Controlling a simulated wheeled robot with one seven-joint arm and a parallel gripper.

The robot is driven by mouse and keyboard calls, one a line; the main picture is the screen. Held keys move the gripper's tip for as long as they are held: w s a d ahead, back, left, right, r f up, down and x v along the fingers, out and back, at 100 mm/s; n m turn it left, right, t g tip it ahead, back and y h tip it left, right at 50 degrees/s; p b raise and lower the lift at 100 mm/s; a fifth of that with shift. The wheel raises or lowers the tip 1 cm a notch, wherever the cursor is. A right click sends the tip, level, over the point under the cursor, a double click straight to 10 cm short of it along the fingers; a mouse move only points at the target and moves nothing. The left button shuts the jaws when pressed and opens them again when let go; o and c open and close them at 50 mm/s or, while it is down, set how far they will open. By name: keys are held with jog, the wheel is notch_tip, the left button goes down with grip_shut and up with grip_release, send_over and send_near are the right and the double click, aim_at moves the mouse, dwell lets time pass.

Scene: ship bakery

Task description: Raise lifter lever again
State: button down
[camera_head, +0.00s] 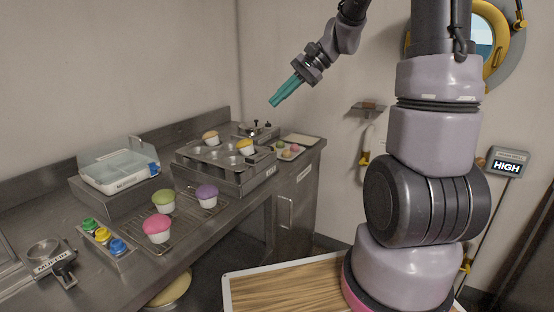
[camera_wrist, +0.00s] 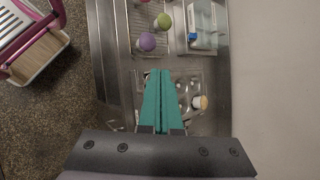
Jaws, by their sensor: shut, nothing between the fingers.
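My gripper (camera_head: 273,103) has teal fingers and is shut and empty, raised in the air above the back end of the steel counter. In the wrist view its fingers (camera_wrist: 159,98) lie together over part of the muffin tin (camera_wrist: 186,77). In the head view the muffin tin (camera_head: 217,156) rests on a steel box unit (camera_head: 236,183), with an orange-topped cupcake (camera_head: 210,137) and a yellow-topped one (camera_head: 245,146) in it. A small fixture with dark knobs (camera_head: 255,129) stands behind it. I cannot clearly make out which part is the lifter lever; my gripper touches nothing.
A wire rack (camera_head: 182,232) holds pink, green and purple cupcakes. A small tray (camera_head: 290,152) lies right of the muffin tin. A wall sign (camera_head: 507,166) reads HIGH. The air around my gripper is free.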

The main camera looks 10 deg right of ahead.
jog(key=w+d+f+m+t+y, duration=0.2)
jog(key=w+f+m+y, duration=0.15)
jog(key=w+f, duration=0.4)
jog(key=w+d+f+m+t+y, duration=0.1)
jog(key=w+d+f+m+y, duration=0.25)
jog(key=w+f, duration=0.45)
jog(key=w+d+f+m+t, duration=0.2)
jog(key=f+m+t, duration=0.1)
jog(key=f, duration=0.2)
jog(key=w+d+f+m+t+h, duration=0.1)
jog(key=w+d+f+m+t, duration=0.1)
jog(key=f, duration=0.4)
jog(key=w+d+f+m+t+h, duration=0.1)
jog(key=w+d+f+m+t, duration=0.1)
jog(key=f, duration=0.4)
jog(key=shift+w+d+f+m+t, duration=0.1)
jog(key=shift+w+d+m+t, duration=0.05)
jog(key=shift+d+m+t, duration=0.4)
jog(key=shift+w+d+m+t, duration=0.15)
jog(key=shift+d+m+t, duration=0.15)
jog(key=shift+d, duration=0.35)
jog(key=x, duration=1)
jog(key=shift+w, duration=0.1)
